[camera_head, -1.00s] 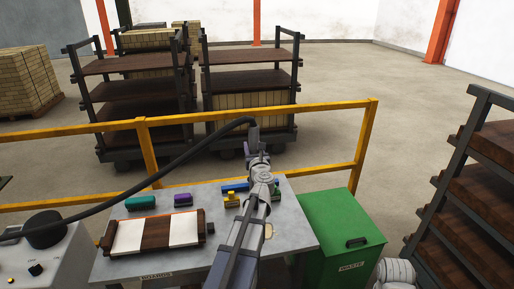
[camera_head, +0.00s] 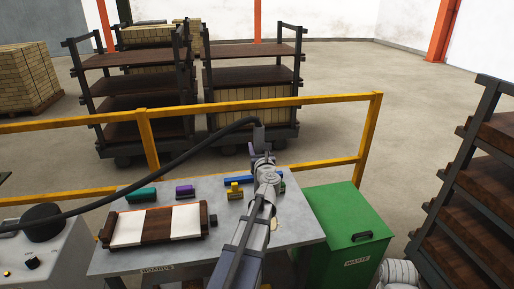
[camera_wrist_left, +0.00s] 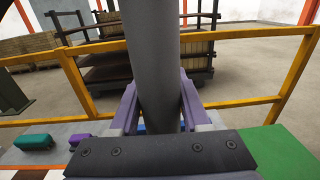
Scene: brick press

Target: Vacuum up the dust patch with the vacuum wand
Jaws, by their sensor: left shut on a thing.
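My left gripper (camera_head: 262,156) has purple fingers and is shut on the grey vacuum wand (camera_head: 259,134), held over the back right part of the worktable (camera_head: 295,232). In the left wrist view the wand (camera_wrist_left: 152,60) stands nearly upright between the fingers of my left gripper (camera_wrist_left: 158,108). A black hose (camera_head: 170,165) runs from the wand's top to the grey machine (camera_head: 20,262) at the lower left. The wand's lower end is hidden. My right gripper is not in view.
A roller unit (camera_head: 155,227) with white and brown bands lies on the table. Behind it are a green brush (camera_head: 141,195), a purple one (camera_head: 185,191) and a yellow piece (camera_head: 234,190). A yellow rail (camera_head: 320,167) runs behind; a green waste bin (camera_head: 335,225) stands right.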

